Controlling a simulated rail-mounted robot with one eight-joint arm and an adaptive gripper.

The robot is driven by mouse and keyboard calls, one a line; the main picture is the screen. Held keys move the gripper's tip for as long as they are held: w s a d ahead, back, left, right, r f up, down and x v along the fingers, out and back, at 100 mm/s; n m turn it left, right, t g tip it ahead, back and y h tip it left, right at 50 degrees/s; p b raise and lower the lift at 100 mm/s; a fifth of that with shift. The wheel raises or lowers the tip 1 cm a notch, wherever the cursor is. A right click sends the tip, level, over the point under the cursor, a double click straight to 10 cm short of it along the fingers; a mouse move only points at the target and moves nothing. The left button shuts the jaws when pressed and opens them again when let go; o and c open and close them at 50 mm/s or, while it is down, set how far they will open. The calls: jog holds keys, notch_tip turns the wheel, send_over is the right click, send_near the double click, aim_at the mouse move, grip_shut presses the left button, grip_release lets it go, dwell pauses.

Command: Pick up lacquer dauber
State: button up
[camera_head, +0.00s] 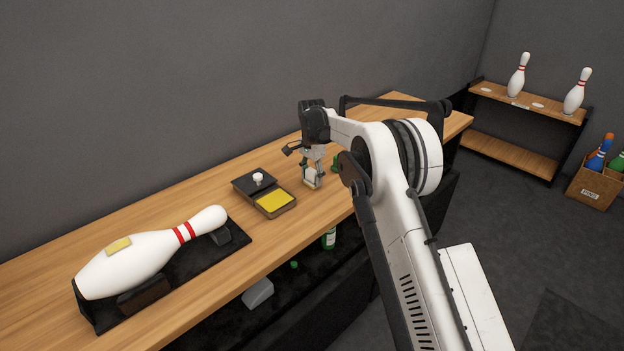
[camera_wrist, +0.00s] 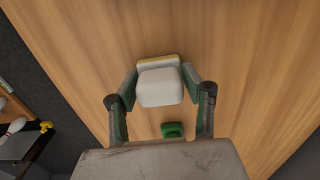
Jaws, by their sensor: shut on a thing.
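A small white block with a pale yellow edge, apparently the lacquer dauber (camera_wrist: 160,86), sits between my two fingers in the wrist view. My gripper (camera_head: 312,178) points down over the wooden bench and is shut on the dauber. In the head view the dauber (camera_head: 310,179) shows low between the fingers, at the bench top; I cannot tell whether it touches the wood. The gripper is just right of an open dark tin (camera_head: 276,204) with a yellow pad and a black lid with a white knob.
A green object (camera_wrist: 172,130) stands on the bench close to my gripper. A large white bowling pin (camera_head: 140,262) with a yellow patch lies on a black cradle at the left. A shelf (camera_head: 515,153) with two pins stands at the far right.

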aim_at(312, 170)
jog(key=shift+c, duration=1.2)
jog(key=shift+r, duration=0.65)
notch_tip(312, 170, up, 3)
jog(key=shift+f, duration=0.2)
jog(key=s+a+r, duration=0.7)
jog(key=s+a, duration=0.1)
jog(key=shift+s+b, duration=0.25)
jog(key=shift+b, duration=0.2)
jog(key=o, duration=0.7)
jog(key=shift+c, duration=0.2)
jog(key=c, duration=0.4)
